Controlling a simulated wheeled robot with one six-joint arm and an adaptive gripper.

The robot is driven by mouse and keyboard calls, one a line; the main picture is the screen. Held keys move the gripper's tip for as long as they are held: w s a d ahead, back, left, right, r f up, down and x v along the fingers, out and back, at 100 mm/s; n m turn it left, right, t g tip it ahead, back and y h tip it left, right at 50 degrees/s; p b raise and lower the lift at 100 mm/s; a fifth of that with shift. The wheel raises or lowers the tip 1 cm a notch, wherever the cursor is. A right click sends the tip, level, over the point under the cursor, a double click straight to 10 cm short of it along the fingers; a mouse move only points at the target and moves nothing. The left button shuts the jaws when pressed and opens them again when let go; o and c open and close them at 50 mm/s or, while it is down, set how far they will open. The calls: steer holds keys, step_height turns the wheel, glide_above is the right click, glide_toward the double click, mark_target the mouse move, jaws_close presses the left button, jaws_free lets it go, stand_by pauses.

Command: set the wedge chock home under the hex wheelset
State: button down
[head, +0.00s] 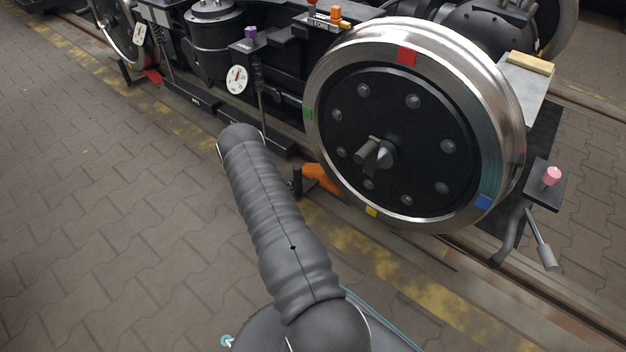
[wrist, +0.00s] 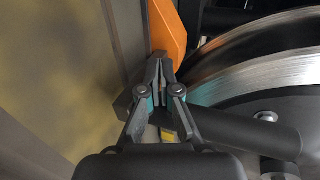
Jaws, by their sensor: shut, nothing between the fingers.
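The orange wedge chock (head: 320,179) lies low by the rail at the left side of the large wheel (head: 415,125). The wheel has a dark disc with bolts, a protruding hub and colored marks on its rim. In the wrist view the chock (wrist: 168,28) shows at the top, with the bright wheel rim (wrist: 250,60) to its right. My gripper (wrist: 160,72) is shut and empty, its fingertips at the chock's near end; I cannot tell whether they touch it. In the head view my arm hides most of the gripper. The chock's contact with the wheel is unclear.
A red chock (head: 153,76) sits by another wheel (head: 121,28) at the far left. A dial gauge (head: 237,79) hangs left of the large wheel. A stand with a pink knob (head: 552,175) and a lever is on the right. The paved floor (head: 90,220) at left is clear.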

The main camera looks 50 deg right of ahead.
mark_target(300, 189)
steer(key=shift+s+d+p, duration=0.1)
steer(key=shift+s+p, duration=0.3)
steer(key=shift+s, duration=1.1)
steer(key=shift+s+d+p, duration=0.15)
steer(key=shift+s+p, duration=0.25)
steer(key=shift+s, duration=1.5)
stand_by(0.8)
steer(key=shift+w+f+b, duration=0.1)
steer(key=shift+w+b, duration=0.45)
steer(key=shift+w, duration=0.2)
steer(key=shift+w+b, duration=0.5)
steer(key=shift+w, duration=0.45)
